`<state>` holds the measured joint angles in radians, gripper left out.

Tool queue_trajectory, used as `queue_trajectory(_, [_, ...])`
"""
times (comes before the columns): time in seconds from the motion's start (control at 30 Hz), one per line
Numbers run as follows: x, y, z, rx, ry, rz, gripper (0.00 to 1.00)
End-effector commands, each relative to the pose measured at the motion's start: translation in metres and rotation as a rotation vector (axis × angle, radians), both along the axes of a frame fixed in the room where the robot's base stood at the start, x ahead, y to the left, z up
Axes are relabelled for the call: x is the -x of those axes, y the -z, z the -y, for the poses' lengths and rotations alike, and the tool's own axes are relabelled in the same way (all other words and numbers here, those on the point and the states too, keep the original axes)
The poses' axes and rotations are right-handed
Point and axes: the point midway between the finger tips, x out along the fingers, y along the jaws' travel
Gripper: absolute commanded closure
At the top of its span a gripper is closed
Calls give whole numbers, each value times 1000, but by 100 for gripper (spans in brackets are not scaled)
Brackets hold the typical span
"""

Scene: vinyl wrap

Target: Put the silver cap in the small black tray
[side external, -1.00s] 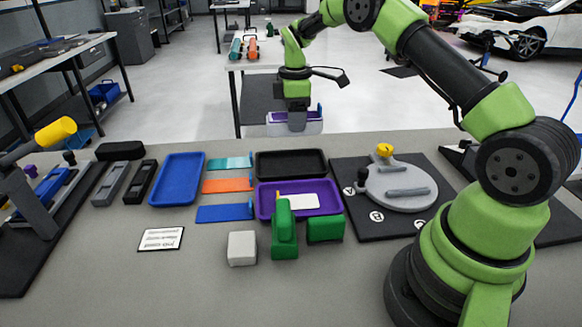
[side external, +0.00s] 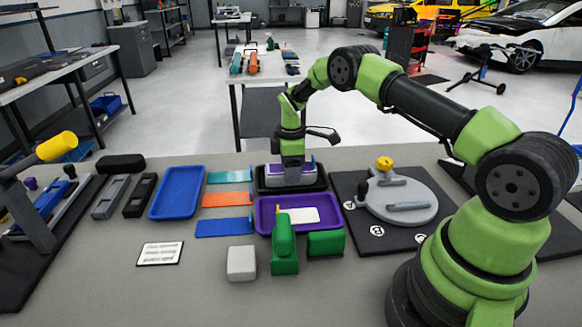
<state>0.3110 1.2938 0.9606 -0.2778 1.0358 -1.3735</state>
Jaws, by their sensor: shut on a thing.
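The silver cap (side external: 291,180) is a pale silver-grey, box-like piece with a purple edge showing along its top. My gripper (side external: 291,165) points down and is shut on it. The small black tray (side external: 322,183) stands at the back middle of the table, directly behind the purple tray. The cap is at the black tray, low and within its outline; I cannot tell whether it touches the tray floor. The cap and gripper hide much of the tray's inside.
The purple tray (side external: 265,217) holds a white piece (side external: 303,215). Green blocks (side external: 284,250) and a grey block (side external: 241,263) stand in front. A blue tray (side external: 177,192) and coloured strips (side external: 224,227) lie left. A round grey fixture (side external: 405,200) is right.

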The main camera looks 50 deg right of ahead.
Motion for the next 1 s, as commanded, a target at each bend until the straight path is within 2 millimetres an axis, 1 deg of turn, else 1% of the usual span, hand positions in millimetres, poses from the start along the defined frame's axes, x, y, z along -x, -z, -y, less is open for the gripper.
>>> queue_trajectory(0.13, [0, 3, 0, 0, 0, 0, 66])
queue_trajectory(0.17, [0, 3, 0, 0, 0, 0, 34])
queue_trajectory(0.2, [0, 2, 0, 0, 0, 0, 25])
queue_trajectory(0.23, [0, 2, 0, 0, 0, 0, 18])
queue_trajectory(0.27, [0, 2, 0, 0, 0, 0, 15])
queue_trajectory(0.5, [0, 2, 0, 0, 0, 0, 15])
queue_trajectory(0.63, [0, -6, 0, 0, 0, 0, 15])
queue_trajectory(0.77, [-1, -29, 0, 1, 0, 4, 15])
queue_trajectory(0.9, [-1, -62, 0, 3, 0, 6, 15])
queue_trajectory(1.0, [-1, -83, 0, 2, 0, 5, 15])
